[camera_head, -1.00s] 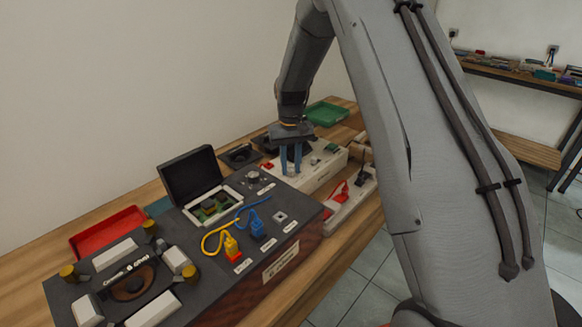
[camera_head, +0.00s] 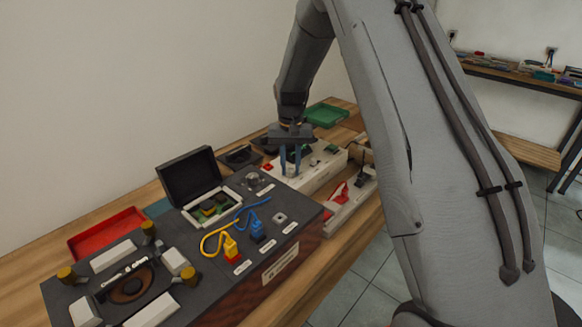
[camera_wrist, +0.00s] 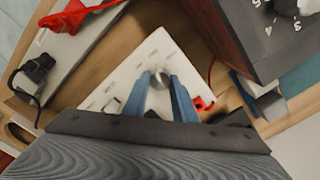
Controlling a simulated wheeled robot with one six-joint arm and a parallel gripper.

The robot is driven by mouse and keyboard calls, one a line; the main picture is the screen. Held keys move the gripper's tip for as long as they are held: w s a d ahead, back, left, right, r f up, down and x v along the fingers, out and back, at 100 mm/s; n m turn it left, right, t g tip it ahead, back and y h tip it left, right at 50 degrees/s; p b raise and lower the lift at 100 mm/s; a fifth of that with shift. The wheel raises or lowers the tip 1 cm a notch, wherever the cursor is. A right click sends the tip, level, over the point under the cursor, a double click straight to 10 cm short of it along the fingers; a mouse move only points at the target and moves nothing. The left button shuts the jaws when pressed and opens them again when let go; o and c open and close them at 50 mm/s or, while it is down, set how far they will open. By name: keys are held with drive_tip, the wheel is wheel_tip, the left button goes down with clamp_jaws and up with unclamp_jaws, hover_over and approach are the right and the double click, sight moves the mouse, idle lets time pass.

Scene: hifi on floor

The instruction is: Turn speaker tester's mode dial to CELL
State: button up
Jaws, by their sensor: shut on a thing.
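A white wedge-shaped box (camera_head: 323,166), which I take to be the speaker tester, stands on the bench beside a dark console. My gripper (camera_head: 291,172) reaches down onto its top with two blue fingers. In the wrist view, the fingers of my gripper (camera_wrist: 160,82) are shut on a round silvery dial (camera_wrist: 159,80) on the white box (camera_wrist: 140,62). The dial's pointer and the lettering around it are too small or covered to read, so its setting cannot be told. The fingers hide the dial in the head view.
The dark console (camera_head: 215,268) with a raised lid (camera_head: 190,178), cables and another knob (camera_head: 253,179) stands close by at left. A red tray (camera_head: 105,232) and a green tray (camera_head: 326,114) lie on the bench. A light strip with a red plug (camera_head: 338,193) lies at right.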

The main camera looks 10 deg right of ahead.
sight(291, 170)
drive_tip(key=o, duration=1)
drive_tip(key=shift+w+r, duration=0.1)
drive_tip(key=shift+w, duration=0.1)
drive_tip(key=shift+o, duration=0.2)
wheel_tip(291, 170, up, 8)
drive_tip(key=shift+f+b, duration=0.15)
drive_tip(key=shift+b, duration=0.8)
drive_tip(key=shift+d, duration=0.1)
